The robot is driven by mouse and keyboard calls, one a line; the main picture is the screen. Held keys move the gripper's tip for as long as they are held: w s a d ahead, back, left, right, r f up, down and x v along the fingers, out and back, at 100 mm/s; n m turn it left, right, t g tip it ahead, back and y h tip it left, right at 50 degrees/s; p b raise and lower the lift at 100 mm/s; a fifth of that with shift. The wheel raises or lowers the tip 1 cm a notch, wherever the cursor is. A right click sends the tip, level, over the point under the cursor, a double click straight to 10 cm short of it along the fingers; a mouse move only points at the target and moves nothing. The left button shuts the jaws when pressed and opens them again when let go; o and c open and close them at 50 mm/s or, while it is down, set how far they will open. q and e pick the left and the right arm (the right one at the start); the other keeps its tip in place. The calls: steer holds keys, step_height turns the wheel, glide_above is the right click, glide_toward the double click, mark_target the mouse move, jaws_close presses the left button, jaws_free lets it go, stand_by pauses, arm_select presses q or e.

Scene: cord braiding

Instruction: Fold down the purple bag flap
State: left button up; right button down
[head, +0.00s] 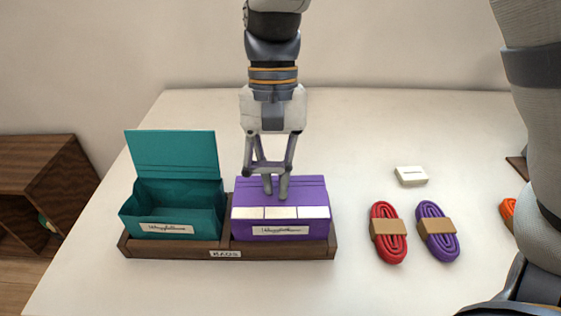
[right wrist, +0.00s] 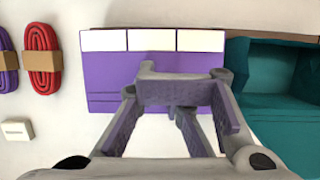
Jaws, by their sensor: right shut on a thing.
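The purple bag (head: 280,226) sits in the right part of the wooden tray (head: 180,248). Its purple flap (head: 308,190) lies down over the top, with a row of white patches along its front edge, just above the front label. The flap and its patches also show in the right wrist view (right wrist: 105,75). My right gripper (head: 276,192) points down from above with its fingertips close together at the middle of the flap, shut on it. The exact grip at the tips is hard to see. My left gripper is out of view.
A teal bag (head: 173,205) with its flap (head: 172,154) standing up is in the tray's left part. Red cord (head: 388,245), purple cord (head: 433,211) and a small white block (head: 411,175) lie to the right. The table behind the tray is clear.

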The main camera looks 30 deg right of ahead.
steer(key=shift+s, duration=0.1)
stand_by(0.4)
step_height(320, 180, up, 8)
steer(key=shift+r, duration=0.25)
stand_by(0.5)
